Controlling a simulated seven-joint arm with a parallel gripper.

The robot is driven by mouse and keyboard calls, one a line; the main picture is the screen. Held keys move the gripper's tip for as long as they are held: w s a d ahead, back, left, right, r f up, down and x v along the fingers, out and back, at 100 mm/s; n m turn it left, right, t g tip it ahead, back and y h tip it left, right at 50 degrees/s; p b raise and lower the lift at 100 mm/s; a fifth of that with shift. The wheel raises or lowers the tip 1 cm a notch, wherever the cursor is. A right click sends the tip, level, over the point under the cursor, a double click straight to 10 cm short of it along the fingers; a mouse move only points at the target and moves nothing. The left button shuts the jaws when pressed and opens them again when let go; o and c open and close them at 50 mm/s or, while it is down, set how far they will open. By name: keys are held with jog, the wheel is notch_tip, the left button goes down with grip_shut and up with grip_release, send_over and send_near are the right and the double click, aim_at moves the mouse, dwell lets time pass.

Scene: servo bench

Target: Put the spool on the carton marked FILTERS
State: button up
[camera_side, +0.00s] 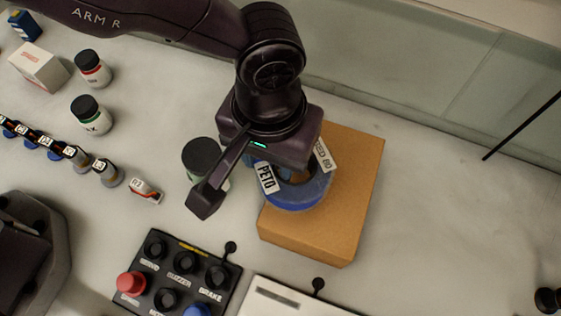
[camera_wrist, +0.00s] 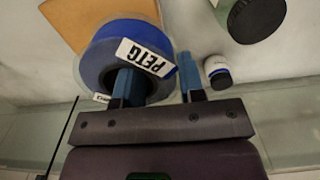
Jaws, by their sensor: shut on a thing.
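The spool (camera_side: 298,196) is a blue ring with a white PETG label; it also shows in the wrist view (camera_wrist: 150,38). My gripper (camera_wrist: 158,65) is shut on one side of the spool, with one finger in its hole and the other outside its rim. In the side view the spool is in front of a plain tan carton (camera_side: 345,195), overlapping its left part. I cannot tell whether it touches the carton's top. The carton also shows behind the spool in the wrist view (camera_wrist: 70,22). No FILTERS marking is readable on its visible faces.
A dark-lidded jar (camera_side: 201,156) stands left of the carton. A button panel (camera_side: 178,275) and a white case (camera_side: 285,300) lie in front. Several small vials (camera_side: 75,157), bottles (camera_side: 91,115) and a white box (camera_side: 39,67) are at left.

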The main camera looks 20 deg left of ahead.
jog(key=shift+w+d+f, duration=0.25)
jog(key=shift+d+f, duration=0.1)
jog(key=shift+f, duration=0.1)
jog(key=shift+w+d+f, duration=0.1)
jog(key=shift+f, duration=1.55)
jog(key=shift+f, duration=0.1)
jog(key=o, duration=1.1)
jog(key=shift+f, duration=0.1)
notch_tip(320, 180, up, 12)
jog(key=shift+r, duration=0.2)
